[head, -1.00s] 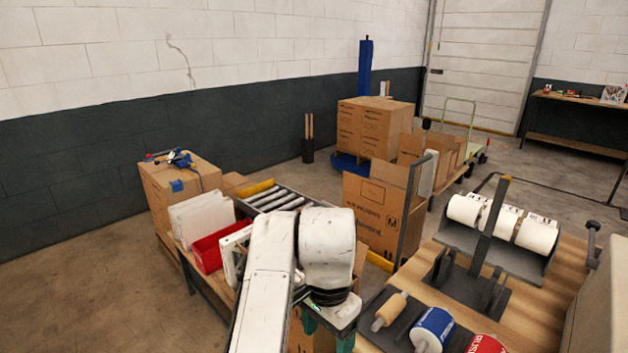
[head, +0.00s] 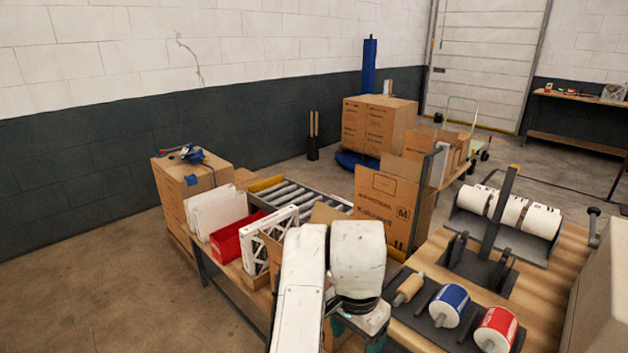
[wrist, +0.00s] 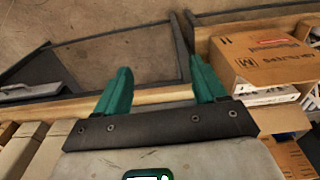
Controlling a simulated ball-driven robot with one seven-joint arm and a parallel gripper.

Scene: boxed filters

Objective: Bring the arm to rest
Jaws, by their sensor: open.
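My gripper (wrist: 160,92) shows in the wrist view with its two green fingers spread apart and nothing between them. Beyond the fingers lie a wooden table edge, a dark metal frame and the concrete floor. In the head view my white arm reaches up from the bottom edge, bent at a thick rounded joint. The gripper end is mostly hidden below that joint, with only a little green showing. A cardboard box (wrist: 265,58) with white pleated filters under it is to the right of the fingers in the wrist view.
In the head view a red bin (head: 232,238), white filters (head: 216,210) and a roller conveyor (head: 292,197) are left of my arm. An open carton (head: 388,205) stands behind it. A bench (head: 545,325) with tape and label rolls (head: 496,326) is on the right. Floor is clear at left.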

